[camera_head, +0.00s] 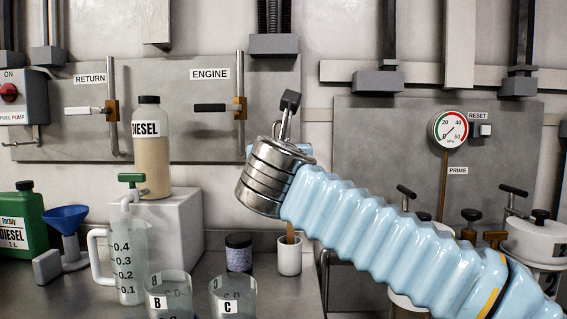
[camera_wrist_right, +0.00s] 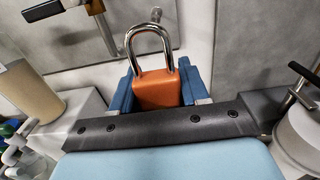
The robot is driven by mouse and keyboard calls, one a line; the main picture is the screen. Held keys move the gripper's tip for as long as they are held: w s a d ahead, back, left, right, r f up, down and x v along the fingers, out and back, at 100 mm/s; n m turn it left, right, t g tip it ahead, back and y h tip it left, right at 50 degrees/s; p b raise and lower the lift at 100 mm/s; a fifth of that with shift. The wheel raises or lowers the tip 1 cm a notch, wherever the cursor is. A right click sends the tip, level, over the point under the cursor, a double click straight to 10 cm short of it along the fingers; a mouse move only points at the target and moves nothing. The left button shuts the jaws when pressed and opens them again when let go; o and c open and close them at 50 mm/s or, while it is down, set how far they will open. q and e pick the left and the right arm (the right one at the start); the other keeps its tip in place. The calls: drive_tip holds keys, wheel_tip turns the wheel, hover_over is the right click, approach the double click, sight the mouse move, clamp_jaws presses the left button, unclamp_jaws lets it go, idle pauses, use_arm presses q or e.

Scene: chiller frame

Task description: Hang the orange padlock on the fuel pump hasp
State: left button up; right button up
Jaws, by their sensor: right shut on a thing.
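The orange padlock (camera_wrist_right: 160,92) is upright between the blue-padded fingers of my right gripper (camera_wrist_right: 156,78) in the right wrist view. Its silver shackle (camera_wrist_right: 150,37) points up, clear of the fingers. In the head view my right gripper (camera_head: 289,105) is raised in front of the wall, right of the ENGINE valve; the padlock is hidden there by my wrist. The fuel pump box (camera_head: 22,97), with a red knob, is at the far left edge. A metal bracket, apparently the hasp (camera_head: 36,136), sits below it, far left of my gripper. My left gripper is not in view.
RETURN (camera_head: 84,110) and ENGINE (camera_head: 211,107) valve handles stick out from the wall panel between box and gripper. Below stand a diesel bottle (camera_head: 150,165), a measuring jug (camera_head: 124,255), beakers and a blue funnel (camera_head: 66,218). A pressure gauge (camera_head: 450,130) is at right.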

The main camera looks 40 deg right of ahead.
drive_tip(key=f+p+x, duration=0.1)
drive_tip(key=x, duration=1.1)
drive_tip(key=shift+w+d, duration=0.1)
drive_tip(key=shift+f, duration=0.2)
drive_tip(key=o, duration=1.2)
drive_tip(key=shift+c, duration=0.2)
